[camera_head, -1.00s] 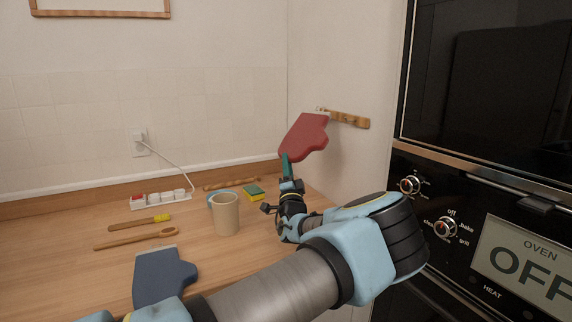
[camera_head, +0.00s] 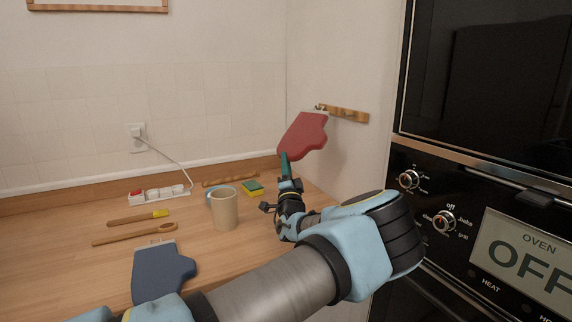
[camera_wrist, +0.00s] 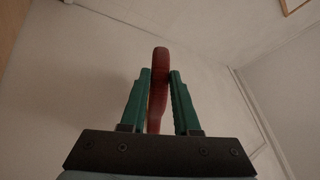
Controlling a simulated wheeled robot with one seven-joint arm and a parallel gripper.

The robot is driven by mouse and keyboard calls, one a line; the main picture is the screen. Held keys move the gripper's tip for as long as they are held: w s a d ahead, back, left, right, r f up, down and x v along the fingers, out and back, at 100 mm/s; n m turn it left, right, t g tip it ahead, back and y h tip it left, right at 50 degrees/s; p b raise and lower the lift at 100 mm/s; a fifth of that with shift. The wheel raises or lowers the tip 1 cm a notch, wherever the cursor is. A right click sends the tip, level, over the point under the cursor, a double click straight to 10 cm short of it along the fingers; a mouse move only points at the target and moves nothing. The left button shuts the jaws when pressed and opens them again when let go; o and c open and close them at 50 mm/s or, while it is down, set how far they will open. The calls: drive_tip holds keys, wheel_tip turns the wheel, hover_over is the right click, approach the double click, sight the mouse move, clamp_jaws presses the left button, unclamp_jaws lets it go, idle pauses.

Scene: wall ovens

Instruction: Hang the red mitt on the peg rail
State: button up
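The red mitt (camera_head: 304,136) is up in the air in front of the side wall, tilted, with its upper right end at the left end of the wooden peg rail (camera_head: 348,115). A pale bit at the mitt's top overlaps the rail's left peg; I cannot tell whether it is around the peg. My gripper (camera_head: 286,168) is shut on the mitt's lower left end. In the wrist view, the mitt (camera_wrist: 158,85) stands edge-on between the two green fingers of my gripper (camera_wrist: 161,76). The rail is not visible there.
A blue mitt (camera_head: 160,272), a beige mug (camera_head: 225,210), a sponge (camera_head: 252,188), a wooden spoon (camera_head: 135,235), a yellow-tipped utensil (camera_head: 138,217) and a power strip (camera_head: 160,194) lie on the counter. The wall oven (camera_head: 480,210) stands close on the right of my arm.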

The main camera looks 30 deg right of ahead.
drive_tip(key=o, duration=0.5)
